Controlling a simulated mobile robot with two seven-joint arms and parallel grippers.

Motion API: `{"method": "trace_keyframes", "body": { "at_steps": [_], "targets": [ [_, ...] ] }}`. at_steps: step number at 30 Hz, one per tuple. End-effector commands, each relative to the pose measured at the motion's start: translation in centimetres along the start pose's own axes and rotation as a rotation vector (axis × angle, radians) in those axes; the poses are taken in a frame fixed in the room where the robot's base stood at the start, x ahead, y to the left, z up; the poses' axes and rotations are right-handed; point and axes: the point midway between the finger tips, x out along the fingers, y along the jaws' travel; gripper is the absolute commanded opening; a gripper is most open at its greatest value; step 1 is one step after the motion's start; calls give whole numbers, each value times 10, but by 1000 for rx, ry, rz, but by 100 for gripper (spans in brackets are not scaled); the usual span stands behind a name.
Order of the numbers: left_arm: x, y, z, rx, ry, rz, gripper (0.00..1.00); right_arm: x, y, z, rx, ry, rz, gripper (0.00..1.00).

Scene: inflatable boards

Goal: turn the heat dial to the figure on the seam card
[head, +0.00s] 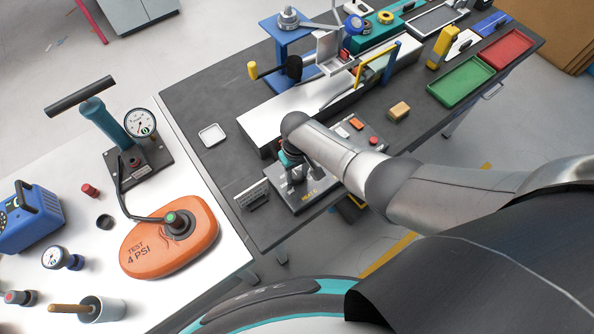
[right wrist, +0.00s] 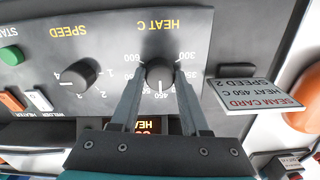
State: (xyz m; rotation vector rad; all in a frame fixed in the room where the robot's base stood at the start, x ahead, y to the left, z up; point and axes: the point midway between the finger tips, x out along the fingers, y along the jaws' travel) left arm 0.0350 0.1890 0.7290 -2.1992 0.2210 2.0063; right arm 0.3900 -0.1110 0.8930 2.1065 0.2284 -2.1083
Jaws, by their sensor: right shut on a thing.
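The heat dial (right wrist: 160,72) is a dark round knob on the grey control panel (right wrist: 215,45), under yellow "HEAT C" lettering that appears upside down in the right wrist view. My right gripper (right wrist: 161,75) is shut on the dial, one finger on each side. A pale mark at the dial's edge seems to face the 450 figure, but it is small and partly hidden. In the head view my right gripper (head: 291,175) is over the panel. My left gripper is out of view.
A speed dial (right wrist: 81,75) and several coloured buttons share the panel. A white table (head: 60,200) at the left holds an orange test cushion (head: 145,250) and a gauge pump (head: 138,150). Green (head: 460,84) and red trays (head: 502,48) sit at the far right of the dark bench.

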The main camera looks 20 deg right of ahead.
Motion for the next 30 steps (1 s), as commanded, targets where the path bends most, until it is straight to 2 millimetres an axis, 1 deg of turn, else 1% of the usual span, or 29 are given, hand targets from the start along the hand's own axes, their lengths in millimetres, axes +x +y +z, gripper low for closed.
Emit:
{"method": "trace_keyframes", "body": {
  "at_steps": [8, 9, 16, 25, 28, 30],
  "targets": [
    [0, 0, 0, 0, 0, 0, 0, 0, 0, 0, -1, 0, 0, 0],
    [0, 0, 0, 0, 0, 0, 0, 0, 0, 0, -1, 0, 0, 50],
    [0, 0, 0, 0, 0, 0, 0, 0, 0, 0, -1, 1, 0, 76],
    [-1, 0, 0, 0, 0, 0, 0, -2, 0, 0, -2, 1, 0, 76],
    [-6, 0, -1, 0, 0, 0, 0, -10, 0, 0, -1, 1, 0, 76],
    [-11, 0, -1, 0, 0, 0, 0, -18, 0, 0, -1, 2, 0, 76]
  ]
}}
